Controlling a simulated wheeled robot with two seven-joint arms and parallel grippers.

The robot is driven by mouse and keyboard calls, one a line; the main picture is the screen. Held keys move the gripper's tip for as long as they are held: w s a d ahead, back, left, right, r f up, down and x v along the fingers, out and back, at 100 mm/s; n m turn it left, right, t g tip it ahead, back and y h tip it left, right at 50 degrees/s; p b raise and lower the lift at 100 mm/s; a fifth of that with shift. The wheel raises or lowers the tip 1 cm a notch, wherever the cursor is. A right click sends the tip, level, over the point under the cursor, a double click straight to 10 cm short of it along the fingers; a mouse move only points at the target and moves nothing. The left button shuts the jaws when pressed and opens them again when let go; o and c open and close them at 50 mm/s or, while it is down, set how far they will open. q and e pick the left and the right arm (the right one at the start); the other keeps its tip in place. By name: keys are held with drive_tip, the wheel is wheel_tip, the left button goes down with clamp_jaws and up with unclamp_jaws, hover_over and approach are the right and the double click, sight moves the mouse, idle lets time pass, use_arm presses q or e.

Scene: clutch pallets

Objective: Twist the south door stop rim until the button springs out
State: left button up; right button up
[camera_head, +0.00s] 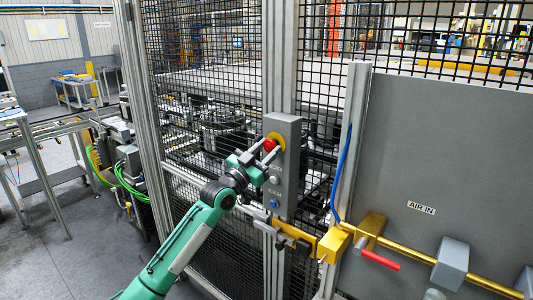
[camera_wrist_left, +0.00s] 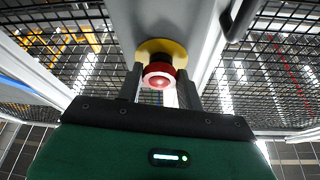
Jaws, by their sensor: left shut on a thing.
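The red stop button (camera_head: 270,144) sits on a yellow disc (camera_head: 278,139) near the top of a grey control box (camera_head: 289,165) on the fence post. My left gripper (camera_head: 266,155) reaches up from the lower left and is shut on the red button's rim. In the left wrist view, the red button (camera_wrist_left: 159,75) is between the two fingers (camera_wrist_left: 160,85), with the yellow disc (camera_wrist_left: 161,50) behind it. I cannot tell whether the button is pressed in or out. My right gripper is not in view.
Below the button the box has smaller buttons, one of them blue (camera_head: 274,203). A yellow latch (camera_head: 334,244) and a brass pipe with a red handle (camera_head: 380,259) lie to the lower right. Black mesh fence (camera_head: 200,75) surrounds the post.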

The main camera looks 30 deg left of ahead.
use_arm(q)
drive_tip(key=m+b, duration=0.1)
drive_tip(key=m+h+b, duration=0.1)
drive_tip(key=shift+a+f+m+g+b, duration=0.1)
drive_tip(key=shift+f+m+g+b, duration=0.1)
drive_tip(key=shift+m+g+b, duration=0.15)
drive_tip(key=shift+r+m+h+b, duration=0.1)
drive_tip(key=shift+m+h+b, duration=0.4)
drive_tip(key=shift+m+b, duration=0.3)
drive_tip(key=shift+r+m+g, duration=0.1)
drive_tip(key=shift+m+g, duration=0.15)
drive_tip(key=shift+m, duration=0.3)
drive_tip(key=shift+s+a+r+m+h, duration=0.1)
drive_tip(key=shift+r+m+h, duration=0.05)
drive_tip(key=shift+m+h, duration=0.45)
drive_tip(key=shift+r+m+g+h+p, duration=0.1)
drive_tip(key=shift+m+g+h+p, duration=0.4)
drive_tip(key=shift+m, duration=1.1)
drive_tip(key=o, duration=1)
drive_tip(key=shift+f, duration=0.2)
